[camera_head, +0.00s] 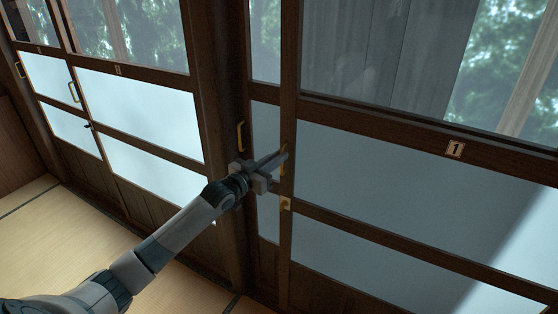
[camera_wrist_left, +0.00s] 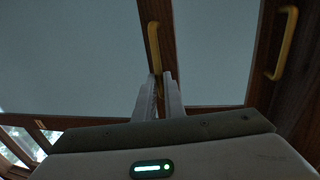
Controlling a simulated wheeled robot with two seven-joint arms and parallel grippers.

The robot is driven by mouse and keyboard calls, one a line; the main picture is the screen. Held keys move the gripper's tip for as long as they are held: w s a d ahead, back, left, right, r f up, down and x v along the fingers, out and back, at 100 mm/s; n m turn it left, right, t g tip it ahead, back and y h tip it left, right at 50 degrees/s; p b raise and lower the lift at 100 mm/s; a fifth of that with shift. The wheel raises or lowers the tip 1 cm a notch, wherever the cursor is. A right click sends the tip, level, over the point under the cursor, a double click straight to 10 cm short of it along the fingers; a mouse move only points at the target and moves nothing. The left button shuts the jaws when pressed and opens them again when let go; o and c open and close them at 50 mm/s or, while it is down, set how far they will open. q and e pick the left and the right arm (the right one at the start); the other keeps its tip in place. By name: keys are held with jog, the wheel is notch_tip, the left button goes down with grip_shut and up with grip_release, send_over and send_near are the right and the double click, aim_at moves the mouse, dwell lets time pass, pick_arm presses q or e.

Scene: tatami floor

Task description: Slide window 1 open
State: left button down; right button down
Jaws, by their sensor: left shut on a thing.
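Window 1 (camera_head: 400,180) is the large dark-framed sliding panel with frosted panes and a "1" label (camera_head: 455,149), at the right of the head view. Its brass handle (camera_head: 282,163) is on the upright at its left edge. My left gripper (camera_head: 284,154) reaches in from the left and is shut on this handle. In the left wrist view, the two fingers (camera_wrist_left: 158,88) close around the handle's lower end, and the handle (camera_wrist_left: 154,45) rises above them. A narrow strip of pane shows left of the upright. My right gripper is out of view.
A second brass handle (camera_head: 240,136) is on the dark frame left of the strip, clear of my gripper. More sliding panels (camera_head: 140,110) with brass handles run to the left. The tatami floor (camera_head: 50,240) at the lower left is clear.

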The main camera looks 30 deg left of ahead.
pick_arm(q)
jog(key=shift+d, duration=0.1)
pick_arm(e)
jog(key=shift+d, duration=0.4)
pick_arm(q)
jog(key=c, duration=1.9)
grip_release()
jog(key=shift+o, duration=0.2)
jog(key=shift+s, duration=0.1)
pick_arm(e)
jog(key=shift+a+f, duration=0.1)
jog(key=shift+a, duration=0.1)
